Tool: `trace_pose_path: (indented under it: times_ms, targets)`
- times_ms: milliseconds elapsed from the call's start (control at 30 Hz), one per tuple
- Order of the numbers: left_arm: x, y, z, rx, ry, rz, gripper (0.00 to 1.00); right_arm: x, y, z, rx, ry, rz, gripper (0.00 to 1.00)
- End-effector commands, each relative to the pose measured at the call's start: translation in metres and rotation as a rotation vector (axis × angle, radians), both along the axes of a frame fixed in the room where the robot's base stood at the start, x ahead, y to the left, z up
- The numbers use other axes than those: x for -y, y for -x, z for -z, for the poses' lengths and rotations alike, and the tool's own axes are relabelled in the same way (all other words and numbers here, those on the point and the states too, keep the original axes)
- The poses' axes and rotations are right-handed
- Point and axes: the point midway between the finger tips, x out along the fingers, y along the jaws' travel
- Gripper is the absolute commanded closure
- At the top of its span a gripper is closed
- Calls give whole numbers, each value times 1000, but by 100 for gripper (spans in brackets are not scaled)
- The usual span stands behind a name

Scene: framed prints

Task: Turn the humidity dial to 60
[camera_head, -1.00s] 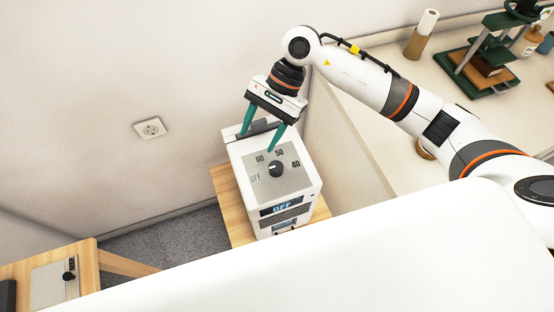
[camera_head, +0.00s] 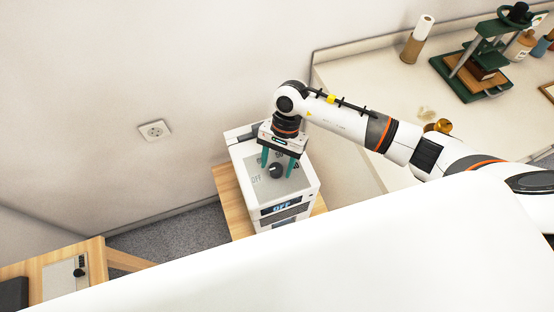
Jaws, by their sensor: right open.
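The humidity dial (camera_head: 276,171) is a dark round knob on the grey top plate of a white box-shaped humidifier (camera_head: 303,200). The label OFF shows left of the dial, and the front display reads OFF. The other numbers are mostly hidden behind my gripper. My right gripper (camera_head: 277,168) points down over the plate with its two green fingers apart, one to each side of the dial. I cannot tell whether the fingertips touch the dial. My left gripper is not in view.
The humidifier stands on a small wooden table (camera_head: 228,191) by the wall. A pale counter (camera_head: 350,75) at the right holds a paper roll (camera_head: 418,40) and a green press (camera_head: 480,70). A wall socket (camera_head: 155,130) is at the left. Another wooden table (camera_head: 95,262) is at lower left.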

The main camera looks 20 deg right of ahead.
Motion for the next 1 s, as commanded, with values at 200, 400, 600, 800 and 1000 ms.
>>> trace_pose_path:
  times_ms: [200,400,600,800,1000]
  targets:
    - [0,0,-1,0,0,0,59,-1,1,5,0,0,-1,44]
    - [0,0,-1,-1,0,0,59,-1,1,5,0,0,0,54]
    - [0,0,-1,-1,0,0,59,-1,1,4,0,0,0,87]
    - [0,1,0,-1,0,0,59,-1,1,5,1,0,10,89]
    - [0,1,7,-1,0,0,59,-1,1,6,1,-1,73,89]
